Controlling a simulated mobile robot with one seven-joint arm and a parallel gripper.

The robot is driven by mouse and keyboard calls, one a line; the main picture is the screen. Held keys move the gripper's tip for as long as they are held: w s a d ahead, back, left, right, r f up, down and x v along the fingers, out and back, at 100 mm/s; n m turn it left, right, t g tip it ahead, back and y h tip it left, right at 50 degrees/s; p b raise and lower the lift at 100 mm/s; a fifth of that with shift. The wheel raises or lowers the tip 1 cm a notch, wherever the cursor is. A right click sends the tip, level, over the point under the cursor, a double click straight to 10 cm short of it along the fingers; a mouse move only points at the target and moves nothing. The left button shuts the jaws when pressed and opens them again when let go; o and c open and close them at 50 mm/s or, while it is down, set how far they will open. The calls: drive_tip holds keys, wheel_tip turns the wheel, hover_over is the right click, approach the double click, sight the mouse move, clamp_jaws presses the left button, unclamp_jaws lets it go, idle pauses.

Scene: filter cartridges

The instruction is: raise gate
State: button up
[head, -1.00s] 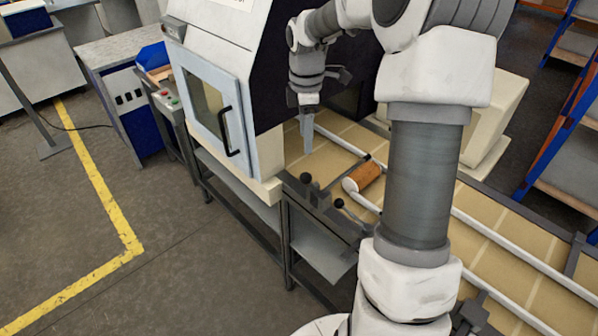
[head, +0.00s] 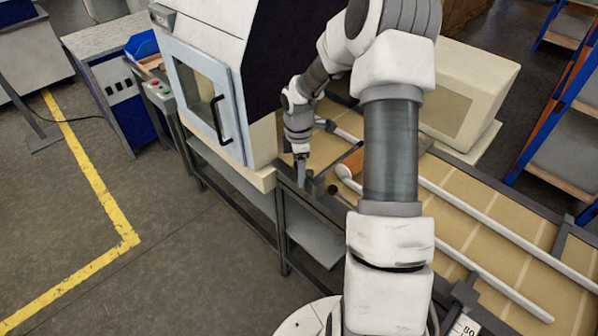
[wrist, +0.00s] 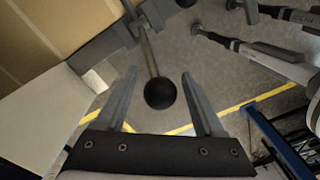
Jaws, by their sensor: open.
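A lever with a round black knob (wrist: 160,93) shows in the wrist view. Its thin grey stem rises from the knob to a dark edge rail. My gripper (wrist: 160,78) is open, with one finger on either side of the knob and stem and gaps visible. In the head view my gripper (head: 301,176) points down at the bench edge beside the conveyor, hiding what is under it. An orange-brown cartridge (head: 351,161) lies on the conveyor, partly behind my arm. I cannot clearly make out the gate itself.
A machine with a light-framed door (head: 205,100) stands close on the left of my gripper. White guide rails (head: 480,215) run along the tan conveyor (head: 505,222). A beige box (head: 465,90) stands behind it.

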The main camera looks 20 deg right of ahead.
drive_tip(key=shift+f, duration=0.55)
clamp_jaws()
idle(1.1)
